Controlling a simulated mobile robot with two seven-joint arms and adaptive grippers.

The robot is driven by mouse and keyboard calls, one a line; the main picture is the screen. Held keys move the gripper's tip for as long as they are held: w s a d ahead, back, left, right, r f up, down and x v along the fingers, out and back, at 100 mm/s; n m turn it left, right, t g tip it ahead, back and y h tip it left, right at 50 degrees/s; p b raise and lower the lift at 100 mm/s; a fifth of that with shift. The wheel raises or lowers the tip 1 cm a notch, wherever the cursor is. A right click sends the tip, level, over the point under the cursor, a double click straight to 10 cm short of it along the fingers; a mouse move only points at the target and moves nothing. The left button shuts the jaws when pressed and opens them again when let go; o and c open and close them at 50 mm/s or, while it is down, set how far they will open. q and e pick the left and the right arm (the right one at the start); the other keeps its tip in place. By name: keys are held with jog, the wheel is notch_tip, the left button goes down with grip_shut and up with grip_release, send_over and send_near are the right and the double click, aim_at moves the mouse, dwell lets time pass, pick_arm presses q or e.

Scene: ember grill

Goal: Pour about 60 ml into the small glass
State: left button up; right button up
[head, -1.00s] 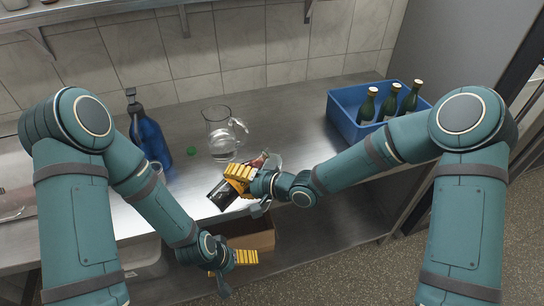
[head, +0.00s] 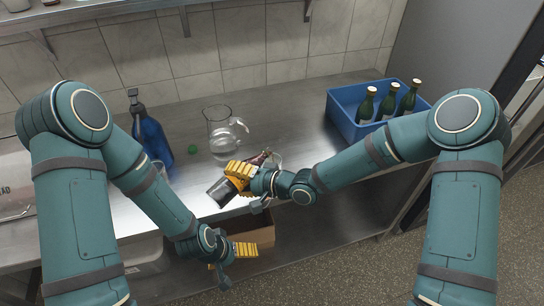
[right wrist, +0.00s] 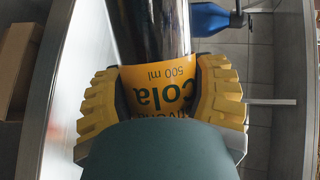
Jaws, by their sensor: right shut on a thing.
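My right gripper (head: 238,176) is shut on a dark cola bottle (head: 222,191). The bottle is tilted over the counter's front part, its dark base to the lower left and its reddish neck to the upper right. In the right wrist view, its orange "cola 500 ml" label (right wrist: 160,92) sits between the yellow fingers. A clear glass shape (head: 277,160) shows just beyond the neck, mostly hidden; I cannot tell whether liquid flows. Another clear rim (head: 159,167) shows beside my left forearm. My left gripper (head: 235,257) hangs low before the counter; its opening is unclear.
A clear jug (head: 221,132) stands behind the cola bottle on the steel counter (head: 285,105). A blue bottle (head: 149,138) and a green cap (head: 192,149) are to its left. A blue crate (head: 345,118) with green bottles is at the back right. A brown box (head: 262,236) is below.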

jog(key=shift+s+a+r, duration=0.1)
pick_arm(q)
jog(key=shift+r, duration=0.15)
pick_arm(e)
jog(key=shift+s, duration=0.1)
pick_arm(q)
jog(key=shift+r+p, duration=0.55)
jog(key=shift+p, duration=0.1)
pick_arm(e)
jog(key=shift+a+r, duration=0.1)
jog(key=shift+r, duration=0.2)
dwell(1.1)
